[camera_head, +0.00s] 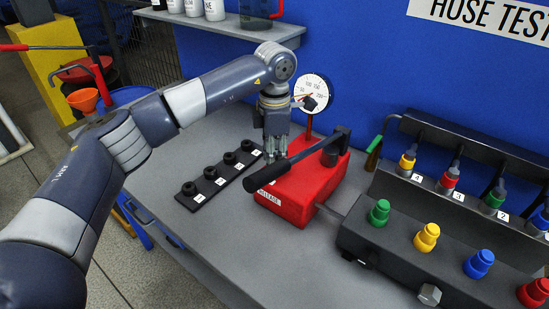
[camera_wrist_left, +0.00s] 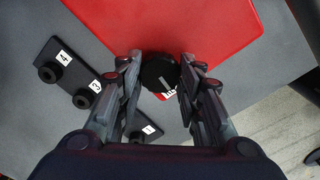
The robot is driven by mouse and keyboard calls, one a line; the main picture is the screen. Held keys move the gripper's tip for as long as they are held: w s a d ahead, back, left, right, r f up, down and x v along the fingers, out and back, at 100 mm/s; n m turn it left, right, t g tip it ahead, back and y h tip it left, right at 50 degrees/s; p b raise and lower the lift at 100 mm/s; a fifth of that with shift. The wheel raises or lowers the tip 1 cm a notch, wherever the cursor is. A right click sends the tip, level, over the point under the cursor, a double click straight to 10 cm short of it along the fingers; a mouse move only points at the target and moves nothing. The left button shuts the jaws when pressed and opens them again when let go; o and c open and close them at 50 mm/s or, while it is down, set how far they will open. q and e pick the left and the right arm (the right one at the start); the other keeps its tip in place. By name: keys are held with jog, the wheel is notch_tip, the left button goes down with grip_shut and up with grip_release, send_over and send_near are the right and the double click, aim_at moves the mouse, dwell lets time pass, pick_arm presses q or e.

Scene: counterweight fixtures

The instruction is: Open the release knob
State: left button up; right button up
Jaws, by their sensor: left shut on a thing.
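The release knob (camera_wrist_left: 159,73) is a round black disc with a light mark on its face, beside a partly covered white label on the red pump body. In the head view my left gripper (camera_head: 275,150) points down at the near-left part of the red body (camera_head: 305,190), just beyond the black lever handle (camera_head: 297,163). The knob is hidden there. In the wrist view my left gripper (camera_wrist_left: 161,77) has a finger on each side of the knob and is shut on it. My right gripper is not in view.
The pump stands on a grey bench (camera_head: 290,265). A black strip with several numbered holders (camera_head: 220,175) lies left of it. A pressure gauge (camera_head: 311,93) stands behind. A manifold with coloured caps (camera_head: 427,237) is at right. The front of the bench is clear.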

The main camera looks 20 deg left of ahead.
pick_arm(q)
jog(key=shift+n, duration=0.6)
jog(key=o, duration=1.1)
jog(key=shift+c, duration=0.2)
jog(key=shift+r, duration=0.15)
notch_tip(320, 180, up, 12)
